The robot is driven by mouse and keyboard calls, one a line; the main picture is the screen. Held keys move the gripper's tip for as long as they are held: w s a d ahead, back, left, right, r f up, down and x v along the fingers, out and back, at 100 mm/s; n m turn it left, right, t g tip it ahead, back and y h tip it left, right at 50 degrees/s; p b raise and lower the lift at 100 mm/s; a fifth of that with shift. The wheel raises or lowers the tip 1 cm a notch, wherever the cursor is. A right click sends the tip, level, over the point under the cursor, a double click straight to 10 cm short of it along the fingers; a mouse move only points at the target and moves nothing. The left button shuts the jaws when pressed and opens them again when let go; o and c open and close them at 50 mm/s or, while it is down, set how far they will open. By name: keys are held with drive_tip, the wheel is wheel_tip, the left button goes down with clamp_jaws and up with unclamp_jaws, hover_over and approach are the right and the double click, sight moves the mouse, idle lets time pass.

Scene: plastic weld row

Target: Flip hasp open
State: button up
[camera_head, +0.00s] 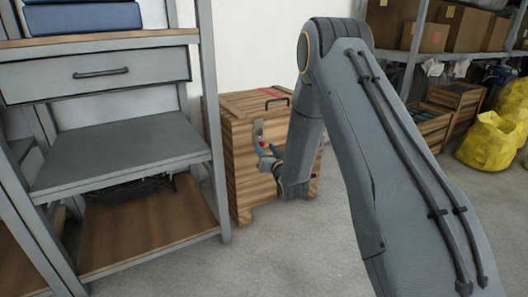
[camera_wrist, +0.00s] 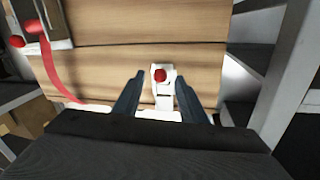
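The wooden crate (camera_head: 245,185) stands on the floor beside the shelving, with a dark handle (camera_head: 277,102) on its lid. In the wrist view, a pale metal hasp (camera_wrist: 164,100) with a red knob (camera_wrist: 160,75) lies against the crate's planks (camera_wrist: 120,60). In the head view, a pale metal piece (camera_head: 258,131) shows on the crate's front, above my gripper (camera_head: 266,157). The fingers of my gripper (camera_wrist: 158,84) are apart, one on each side of the hasp. I cannot tell whether they touch it. The lower end of the hasp is partly hidden.
A grey shelving unit (camera_head: 120,150) with a drawer (camera_head: 100,72) stands close left of the crate. A red strap (camera_wrist: 58,75) hangs at left in the wrist view. Shelves with boxes (camera_head: 435,35) and yellow bags (camera_head: 490,140) stand at right. Some bare floor (camera_head: 270,255) lies in front.

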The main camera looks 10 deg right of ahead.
drive_tip(key=shift+w+a, duration=0.1)
drive_tip(key=shift+w, duration=0.6)
clamp_jaws()
